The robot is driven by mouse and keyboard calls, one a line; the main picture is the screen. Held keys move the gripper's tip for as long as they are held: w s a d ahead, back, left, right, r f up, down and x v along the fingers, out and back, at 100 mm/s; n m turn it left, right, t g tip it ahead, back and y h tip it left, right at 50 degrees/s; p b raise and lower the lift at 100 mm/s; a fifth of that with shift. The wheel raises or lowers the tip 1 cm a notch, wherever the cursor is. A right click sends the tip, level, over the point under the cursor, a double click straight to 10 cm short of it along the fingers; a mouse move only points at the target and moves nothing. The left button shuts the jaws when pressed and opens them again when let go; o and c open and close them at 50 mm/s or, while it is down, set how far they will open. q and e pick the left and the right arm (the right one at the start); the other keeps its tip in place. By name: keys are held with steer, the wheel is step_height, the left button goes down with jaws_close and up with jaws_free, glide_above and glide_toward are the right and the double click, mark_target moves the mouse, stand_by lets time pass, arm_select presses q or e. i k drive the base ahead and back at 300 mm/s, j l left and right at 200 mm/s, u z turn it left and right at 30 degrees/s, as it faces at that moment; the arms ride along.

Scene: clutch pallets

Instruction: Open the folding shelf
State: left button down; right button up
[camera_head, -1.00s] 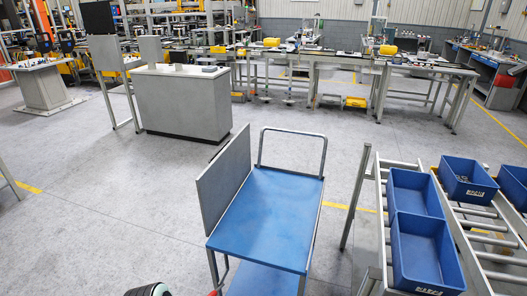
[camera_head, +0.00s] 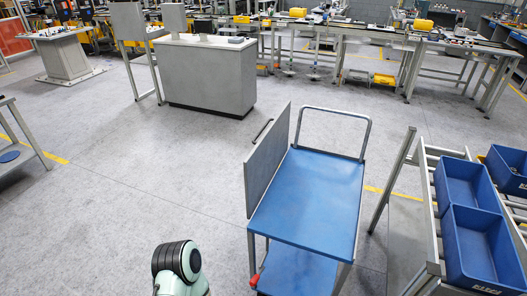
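The folding shelf (camera_head: 267,165) is a grey flat panel along the left edge of a blue cart (camera_head: 310,200). It stands roughly upright, rising above the cart's blue top. A dark bar handle (camera_head: 262,131) shows at its far left side. A red lever or grip (camera_head: 255,281) sits low on the cart's near left side, below the panel. Part of my arm (camera_head: 178,268), with a black ribbed joint, shows at the bottom, left of the cart and apart from it. Neither of my grippers is in view.
A roller rack (camera_head: 420,165) with blue bins (camera_head: 480,245) stands close to the cart's right. A grey cabinet (camera_head: 205,75) stands behind to the left. A table (camera_head: 25,150) is at the left edge. The floor left of the cart is clear.

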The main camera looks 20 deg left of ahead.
mark_target(262, 163)
steer(key=i+j+z, duration=0.1)
steer(key=j+z, duration=0.15)
steer(key=j, duration=1.15)
steer(key=j+z, duration=0.3)
steer(key=j, duration=1.05)
